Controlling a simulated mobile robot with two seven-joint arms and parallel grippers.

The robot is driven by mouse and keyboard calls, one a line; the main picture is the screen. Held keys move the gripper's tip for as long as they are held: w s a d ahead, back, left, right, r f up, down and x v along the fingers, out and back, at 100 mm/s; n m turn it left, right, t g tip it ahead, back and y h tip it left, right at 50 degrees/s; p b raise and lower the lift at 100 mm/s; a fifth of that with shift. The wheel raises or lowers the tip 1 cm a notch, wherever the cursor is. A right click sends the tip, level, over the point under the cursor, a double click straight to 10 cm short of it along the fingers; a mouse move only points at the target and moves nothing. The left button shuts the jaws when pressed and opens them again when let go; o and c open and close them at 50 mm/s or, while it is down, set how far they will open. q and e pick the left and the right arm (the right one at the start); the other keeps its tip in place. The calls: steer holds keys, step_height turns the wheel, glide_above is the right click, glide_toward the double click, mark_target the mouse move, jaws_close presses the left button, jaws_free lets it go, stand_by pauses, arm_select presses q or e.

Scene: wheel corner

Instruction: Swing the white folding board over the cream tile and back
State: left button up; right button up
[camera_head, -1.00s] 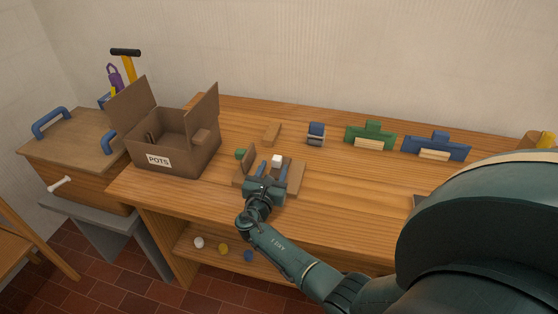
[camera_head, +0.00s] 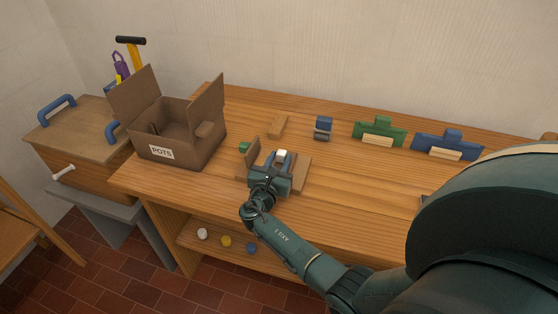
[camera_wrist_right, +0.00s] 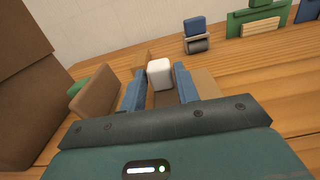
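A small white block (camera_head: 281,155) stands up from a brown wooden fixture (camera_head: 302,174) on the bench; it also shows in the right wrist view (camera_wrist_right: 160,73). A brown upright flap (camera_head: 253,154) stands at the fixture's left side. I cannot make out a white folding board or a cream tile as such. My right gripper (camera_head: 279,158) is over the fixture, its blue fingers (camera_wrist_right: 160,88) apart on either side of the white block. A narrow gap shows between block and fingers. My gripper's body hides part of the fixture. My left gripper is out of view.
An open cardboard box marked POTS (camera_head: 177,152) stands left of the fixture. Green (camera_head: 380,130) and blue (camera_head: 447,144) holders stand at the back right.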

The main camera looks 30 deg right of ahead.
steer(key=c, duration=0.6)
